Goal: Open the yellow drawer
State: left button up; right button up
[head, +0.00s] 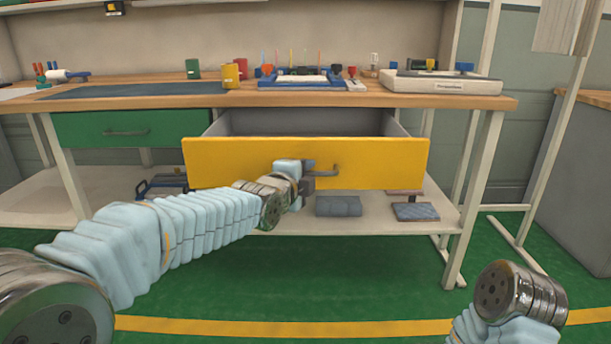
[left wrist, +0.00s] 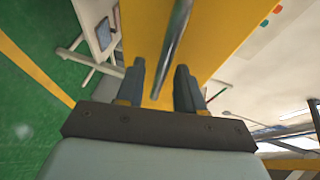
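The yellow drawer (head: 230,160) stands pulled out from under the workbench, and its grey interior (head: 300,122) shows. Its metal handle (head: 328,172) is on the front, right of my left gripper (head: 307,177). In the left wrist view, the handle (left wrist: 176,45) runs between the two fingers of my left gripper (left wrist: 160,85). The fingers stand apart, with yellow drawer front (left wrist: 150,30) showing in the gap around the bar. I cannot tell whether either finger touches the handle. My right arm shows at the bottom right, but its gripper is out of the head view.
A closed green drawer (head: 130,127) is to the left under the wooden worktop (head: 420,99). Cups, tools and trays stand on top. A lower shelf (head: 270,218) holds dark items. A grey cabinet (head: 580,180) stands at right. The green floor in front is clear.

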pick_arm(q)
jog(key=shift+s, duration=0.1)
jog(key=shift+s+r, duration=0.15)
jog(key=shift+s, duration=0.1)
jog(key=p+v, duration=0.8)
jog(key=v, duration=0.5)
jog(key=shift+a, duration=0.15)
